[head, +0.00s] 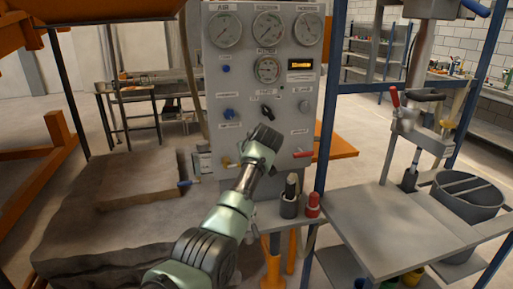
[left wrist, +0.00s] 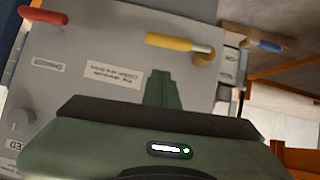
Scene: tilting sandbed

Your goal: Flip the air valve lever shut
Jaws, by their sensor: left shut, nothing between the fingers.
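The grey control panel (head: 240,100) carries a yellow lever (head: 226,163) low on its left and a red lever (head: 302,154) low on its right. In the left wrist view, the yellow lever (left wrist: 180,43) lies sideways above my fingers, and the red lever (left wrist: 43,15) is at upper left. I cannot tell from the blurred labels which lever is the air valve. My left gripper (left wrist: 160,75) is shut and empty, its fingers toward the panel and apart from the yellow lever. In the head view, my left wrist hides its fingertips. My right gripper is not in view.
A blue-handled lever (head: 188,183) sticks out at the panel's left side. Black and red bottles (head: 312,205) stand below the panel. A sand block (head: 138,178) lies at left, and a grey table (head: 400,235) stands at right.

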